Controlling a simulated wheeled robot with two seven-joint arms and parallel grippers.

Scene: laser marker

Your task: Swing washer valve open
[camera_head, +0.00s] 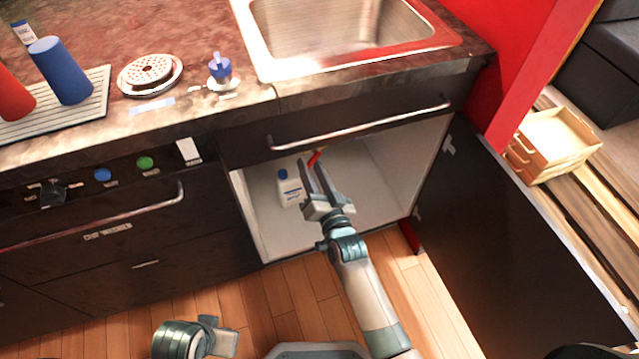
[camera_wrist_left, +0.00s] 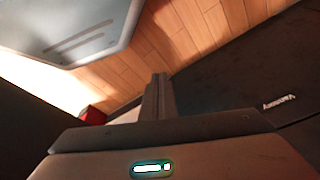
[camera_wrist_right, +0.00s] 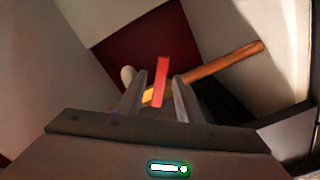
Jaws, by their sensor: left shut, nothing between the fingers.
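The washer valve shows in the right wrist view as a red lever (camera_wrist_right: 162,82) on a yellowish body (camera_wrist_right: 148,96), beside a copper-coloured pipe (camera_wrist_right: 225,64). In the head view the red lever (camera_head: 316,157) is a small red piece inside the open cabinet under the sink. My right gripper (camera_head: 311,166) reaches into this cabinet. Its fingers (camera_wrist_right: 160,78) are apart, with the lever showing between them; I cannot tell whether either finger touches it. My left gripper (camera_wrist_left: 158,80) is shut and empty, seen in the left wrist view over the wooden floor and dark panels.
A white bottle with a blue cap (camera_head: 290,188) stands in the cabinet, left of my right gripper. The open dark cabinet door (camera_head: 500,225) is on the right. A drawer handle (camera_head: 360,125) crosses above the opening. The wooden floor (camera_head: 300,310) in front shows free room.

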